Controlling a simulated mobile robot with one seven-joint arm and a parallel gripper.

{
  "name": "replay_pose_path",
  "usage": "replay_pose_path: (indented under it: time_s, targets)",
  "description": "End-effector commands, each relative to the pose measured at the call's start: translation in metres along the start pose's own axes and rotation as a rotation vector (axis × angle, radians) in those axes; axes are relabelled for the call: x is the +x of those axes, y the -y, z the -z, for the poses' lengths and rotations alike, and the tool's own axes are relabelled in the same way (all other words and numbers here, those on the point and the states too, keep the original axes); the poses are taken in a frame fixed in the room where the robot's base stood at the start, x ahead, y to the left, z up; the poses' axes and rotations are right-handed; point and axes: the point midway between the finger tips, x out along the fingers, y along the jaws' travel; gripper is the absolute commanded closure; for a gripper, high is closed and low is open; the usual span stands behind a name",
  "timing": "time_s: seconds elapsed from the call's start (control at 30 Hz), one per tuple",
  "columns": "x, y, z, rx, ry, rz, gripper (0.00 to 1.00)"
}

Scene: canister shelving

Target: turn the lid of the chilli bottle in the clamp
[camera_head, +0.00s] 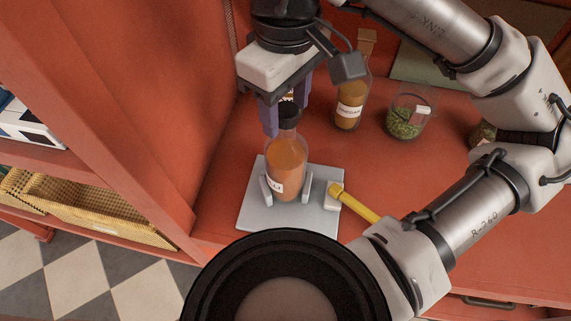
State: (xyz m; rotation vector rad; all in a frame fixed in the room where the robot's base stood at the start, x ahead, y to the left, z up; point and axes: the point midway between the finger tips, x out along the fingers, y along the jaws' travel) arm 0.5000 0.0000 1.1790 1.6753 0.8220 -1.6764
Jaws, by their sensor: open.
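The chilli bottle (286,165) stands upright in the clamp (258,215), a pale grey plate with small jaws either side of the bottle's base. The bottle holds orange-brown contents and has a partly turned label. Its black lid (288,113) is on top. My gripper (286,116) points down over the bottle, with its purple-grey fingers open on either side of the lid. I cannot tell whether the fingers touch it. A yellow handle (356,204) sticks out from the clamp's right side.
A vinegar bottle (350,104) with a cork stands close behind on the right. A glass jar of green contents (405,116) is farther right. A red upright panel (130,120) borders the left, with a wicker basket (90,208) on a shelf beyond it.

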Motion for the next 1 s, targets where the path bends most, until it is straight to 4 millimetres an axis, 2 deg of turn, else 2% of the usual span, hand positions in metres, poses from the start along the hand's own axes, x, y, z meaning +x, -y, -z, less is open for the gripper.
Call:
replay_pose_path:
  time_s: [0.17,0.27,1.0]
  targets:
    - [0.0003,-0.0001,0.0000,0.008,0.000,0.000,0.50]
    - [0.0023,-0.0002,0.0001,0.077,0.000,0.000,0.50]
    - [0.0020,-0.0003,-0.0001,1.156,-0.001,-0.001,0.50]
